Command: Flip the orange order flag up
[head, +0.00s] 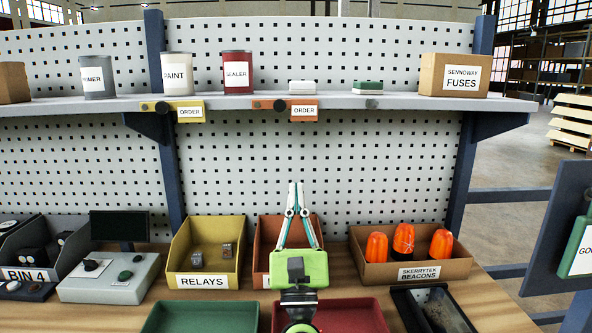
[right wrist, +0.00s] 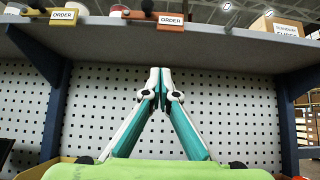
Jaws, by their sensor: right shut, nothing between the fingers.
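The orange order flag (head: 303,110) hangs from the shelf front edge in the head view, with a white ORDER label and a dark round knob at its left end. It also shows at the top of the right wrist view (right wrist: 171,20). My right gripper (head: 296,186) is shut and empty. It points up in front of the pegboard, below the orange flag and apart from it. In the right wrist view its fingertips (right wrist: 159,72) meet below the flag. A yellow order flag (head: 190,112) hangs to the left on the same edge. My left gripper is not in view.
The shelf (head: 430,103) holds cans, small boxes and a fuses carton (head: 454,75). Below, the bench carries a yellow relays bin (head: 206,281), an orange bin behind my gripper, a beacons box (head: 418,272) and trays. The space between gripper and flag looks clear.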

